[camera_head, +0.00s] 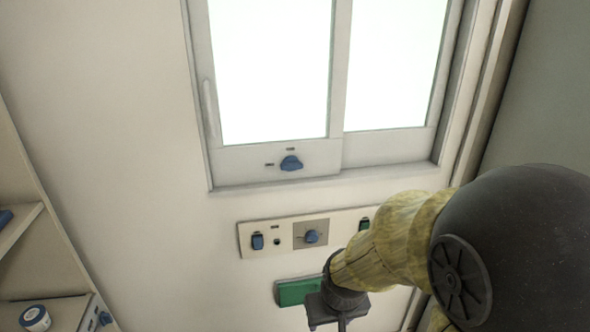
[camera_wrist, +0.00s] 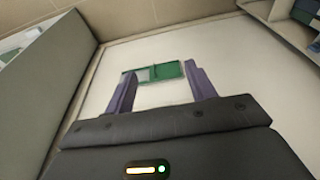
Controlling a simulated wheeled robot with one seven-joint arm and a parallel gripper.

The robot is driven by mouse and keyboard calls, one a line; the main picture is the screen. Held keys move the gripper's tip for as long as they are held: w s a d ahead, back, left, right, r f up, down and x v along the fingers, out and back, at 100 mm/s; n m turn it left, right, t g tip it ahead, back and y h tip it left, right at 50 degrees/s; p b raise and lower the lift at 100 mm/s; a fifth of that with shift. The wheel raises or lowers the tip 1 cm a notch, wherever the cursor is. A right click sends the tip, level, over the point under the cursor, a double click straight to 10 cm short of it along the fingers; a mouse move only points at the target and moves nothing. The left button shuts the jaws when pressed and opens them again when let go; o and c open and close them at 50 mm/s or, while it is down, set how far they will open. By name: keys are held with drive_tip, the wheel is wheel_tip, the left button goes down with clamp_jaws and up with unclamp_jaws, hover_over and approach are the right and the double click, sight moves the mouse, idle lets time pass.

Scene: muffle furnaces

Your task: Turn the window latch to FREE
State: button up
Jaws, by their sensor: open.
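The window latch (camera_head: 291,163) is a blue knob on the lower frame of the left window sash. Small dark labels sit above it and to its left, too small to read. The window (camera_head: 270,75) is bright, with two panes side by side. My gripper (camera_head: 340,325) is low in the head view, below and right of the latch and well apart from it; its fingers are mostly cut off there. In the wrist view my gripper (camera_wrist: 160,85) is open and empty, with a green panel (camera_wrist: 165,73) beyond its fingers. The latch does not show in the wrist view.
Below the window is a wall panel (camera_head: 274,238) with a blue switch (camera_head: 257,241), a blue knob (camera_head: 312,237) and a green switch (camera_head: 364,224). The green panel (camera_head: 297,291) is under it.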

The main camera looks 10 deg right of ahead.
drive_tip(key=o, duration=0.4)
drive_tip(key=shift+w+r, duration=0.1)
drive_tip(key=shift+w, duration=0.3)
drive_tip(key=shift+c, duration=0.2)
drive_tip(key=shift+o, duration=0.8)
drive_tip(key=w+r+t+p, duration=0.3)
drive_tip(key=w+t, duration=0.4)
drive_tip(key=w, duration=0.7)
drive_tip(key=shift+r, duration=0.3)
drive_tip(key=w+r+t+p, duration=0.3)
drive_tip(key=w+r+t, duration=0.5)
drive_tip(key=shift+r, duration=0.25)
